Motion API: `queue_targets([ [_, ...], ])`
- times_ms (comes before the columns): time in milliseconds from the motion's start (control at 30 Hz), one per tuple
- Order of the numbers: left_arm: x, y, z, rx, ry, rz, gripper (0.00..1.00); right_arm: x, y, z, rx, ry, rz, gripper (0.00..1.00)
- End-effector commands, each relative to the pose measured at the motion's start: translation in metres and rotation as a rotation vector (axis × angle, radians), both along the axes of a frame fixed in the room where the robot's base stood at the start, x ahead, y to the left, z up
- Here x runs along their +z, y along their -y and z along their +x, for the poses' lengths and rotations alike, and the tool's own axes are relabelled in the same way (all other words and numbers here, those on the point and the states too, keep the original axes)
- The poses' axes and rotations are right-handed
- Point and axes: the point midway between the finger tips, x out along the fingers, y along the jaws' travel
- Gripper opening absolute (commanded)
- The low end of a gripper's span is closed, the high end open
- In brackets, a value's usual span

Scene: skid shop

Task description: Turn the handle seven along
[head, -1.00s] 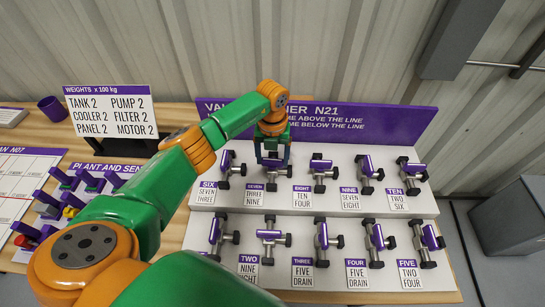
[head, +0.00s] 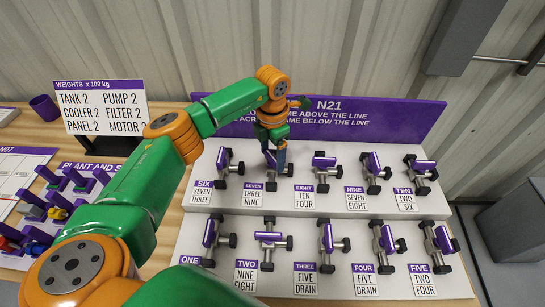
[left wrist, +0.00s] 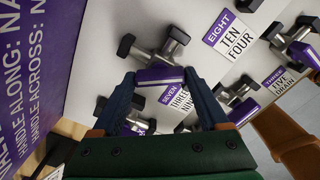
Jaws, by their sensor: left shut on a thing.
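Valve seven stands in the upper row of the white board, above its label SEVEN, THREE, NINE (head: 253,194). My left gripper (head: 274,158) reaches down onto it from above and is shut on its purple handle (left wrist: 160,76). In the left wrist view the handle lies between the two dark blue fingers (left wrist: 160,88), with the grey valve body (left wrist: 153,50) and black knobs beside it. In the head view the fingers and wrist hide much of the handle, so its exact angle is hard to tell there. My right gripper is not in view.
Valve six (head: 226,160) and valve eight (head: 322,165) stand close on either side. A lower row, including valve two (head: 269,240), is in front. A purple sign (head: 385,122) rises behind. A weights sign (head: 103,106) and plant pieces stand left.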

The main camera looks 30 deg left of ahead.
Motion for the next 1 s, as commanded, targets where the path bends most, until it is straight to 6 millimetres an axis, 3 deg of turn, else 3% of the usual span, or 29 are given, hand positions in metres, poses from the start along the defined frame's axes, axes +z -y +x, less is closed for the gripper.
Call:
queue_targets([
  [500,0.001,0.0,0.002,-0.436,0.008,-0.001,0.22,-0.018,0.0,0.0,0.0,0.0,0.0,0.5],
  [1000,0.002,0.0,0.002,-0.625,0.008,0.0,0.22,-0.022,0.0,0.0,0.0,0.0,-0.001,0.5],
])
